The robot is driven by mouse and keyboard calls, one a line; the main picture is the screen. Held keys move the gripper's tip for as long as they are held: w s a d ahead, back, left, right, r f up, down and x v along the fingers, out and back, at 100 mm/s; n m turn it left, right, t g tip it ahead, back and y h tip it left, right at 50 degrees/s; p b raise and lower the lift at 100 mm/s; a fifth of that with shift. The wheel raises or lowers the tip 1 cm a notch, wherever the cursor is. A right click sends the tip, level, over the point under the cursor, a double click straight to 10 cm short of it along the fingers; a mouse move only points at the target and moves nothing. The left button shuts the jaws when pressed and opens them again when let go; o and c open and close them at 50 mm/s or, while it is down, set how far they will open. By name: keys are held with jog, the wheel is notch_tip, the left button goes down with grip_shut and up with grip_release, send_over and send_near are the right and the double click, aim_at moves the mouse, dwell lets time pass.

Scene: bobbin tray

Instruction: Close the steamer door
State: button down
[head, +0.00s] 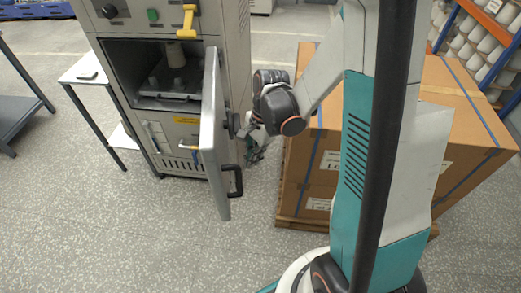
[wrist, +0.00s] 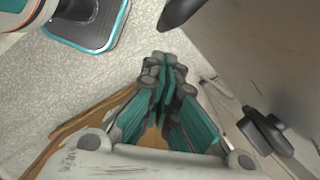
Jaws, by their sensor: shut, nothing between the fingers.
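The grey steamer (head: 228,45) stands at the upper left of the head view. Its door (head: 211,120) is swung wide open toward me and shows almost edge-on, with a black handle (head: 235,180) low on its outer side. The door's grey face (wrist: 265,55) is to the right, with a black fitting (wrist: 266,132).
A strapped cardboard box (head: 300,165) on a pallet stands right of the steamer, close to my arm. A small white table (head: 88,72) is at its left. A rack of bobbins (head: 485,45) is at far right. The speckled floor before the door is clear.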

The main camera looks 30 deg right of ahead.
jog(key=shift+s+a, duration=0.2)
jog(key=shift+a, duration=0.7)
jog(key=shift+a, duration=0.1)
